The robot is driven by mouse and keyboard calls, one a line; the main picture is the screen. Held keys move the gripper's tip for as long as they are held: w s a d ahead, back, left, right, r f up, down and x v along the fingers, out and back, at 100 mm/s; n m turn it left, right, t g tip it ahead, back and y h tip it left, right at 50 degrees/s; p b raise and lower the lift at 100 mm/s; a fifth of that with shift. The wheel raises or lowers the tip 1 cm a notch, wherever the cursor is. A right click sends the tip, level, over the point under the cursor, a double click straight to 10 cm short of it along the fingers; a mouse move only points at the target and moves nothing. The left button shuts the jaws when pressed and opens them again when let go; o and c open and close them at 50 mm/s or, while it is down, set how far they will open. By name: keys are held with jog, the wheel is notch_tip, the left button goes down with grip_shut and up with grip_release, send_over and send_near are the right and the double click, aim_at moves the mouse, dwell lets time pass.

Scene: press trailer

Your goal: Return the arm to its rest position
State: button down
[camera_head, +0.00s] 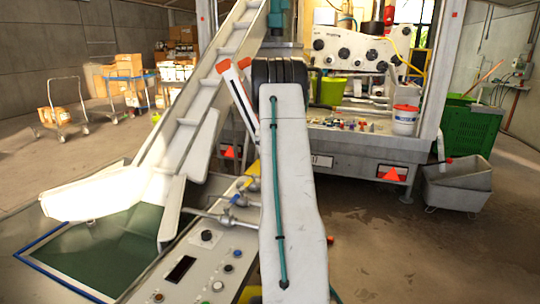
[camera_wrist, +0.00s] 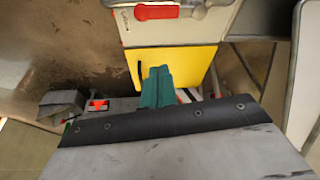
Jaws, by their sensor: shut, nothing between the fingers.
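My gripper (camera_wrist: 157,74) shows in the wrist view as two teal fingers pressed together, shut and empty. It points toward a yellow panel (camera_wrist: 198,62) below a white box with a red handle (camera_wrist: 157,12). I cannot tell the distance to the panel. In the head view, my white arm link with a teal cable rises through the middle of the picture. It hides part of the trailer behind it. I cannot make out the gripper's fingers clearly there.
A control panel (camera_head: 181,269) and a sloped conveyor (camera_head: 190,120) stand left of my arm. The trailer bed (camera_head: 350,139) holds a green bucket (camera_head: 332,91) and a white bucket (camera_head: 404,121). A grey tub (camera_head: 457,186) and green crate (camera_head: 468,128) stand right. Floor at front right is clear.

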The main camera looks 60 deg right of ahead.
dwell(0.4)
jog(key=s+a+f+y, duration=0.1)
jog(key=s+a+f, duration=0.1)
jog(key=a+f, duration=0.15)
jog(key=s+a+r+n+g+y, duration=0.15)
jog(key=a+r, duration=0.25)
jog(key=a, duration=0.8)
jog(key=s+a+r+n, duration=0.15)
jog(key=a+r, duration=0.25)
jog(key=a, duration=0.8)
jog(key=a+r+n+g+y, duration=0.1)
jog(key=a+r+n, duration=0.25)
jog(key=a, duration=0.95)
jog(key=s+a+r+n, duration=0.1)
jog(key=s+a+n, duration=0.1)
jog(key=s+a, duration=0.3)
jog(key=s+a+r+n+t, duration=0.1)
jog(key=s+a, duration=0.5)
jog(key=a, duration=0.7)
jog(key=s+a+r+n+t, duration=0.1)
jog(key=s+a+r+n, duration=0.1)
jog(key=s+a+n, duration=0.2)
jog(key=shift+s+a+r, duration=0.25)
jog(key=shift+s+a, duration=0.75)
jog(key=shift+a, duration=1.4)
